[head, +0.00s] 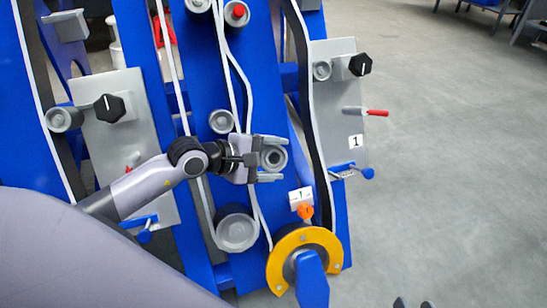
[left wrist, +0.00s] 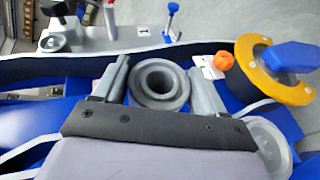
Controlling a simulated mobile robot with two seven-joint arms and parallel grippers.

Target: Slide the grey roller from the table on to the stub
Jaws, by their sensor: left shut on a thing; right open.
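The grey roller (head: 273,158) is a short ring with a flange and a hollow centre, in front of the blue chassis. My left gripper (head: 272,158) is shut on it, one finger on each side. In the left wrist view the roller (left wrist: 160,84) sits between the two grey fingers (left wrist: 162,86), its bore facing the camera. I cannot make out the stub; I cannot tell whether it is behind or inside the roller. Two dark tips of my right gripper (head: 414,303) show at the bottom edge, apart and empty. No table is in view.
A small roller (head: 221,121) and a larger one (head: 237,231) sit on the chassis near a white belt. A yellow ring guard with a blue lever (head: 310,278) is lower right. A grey plate (head: 338,110) carries a black knob and red handle. Open floor lies right.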

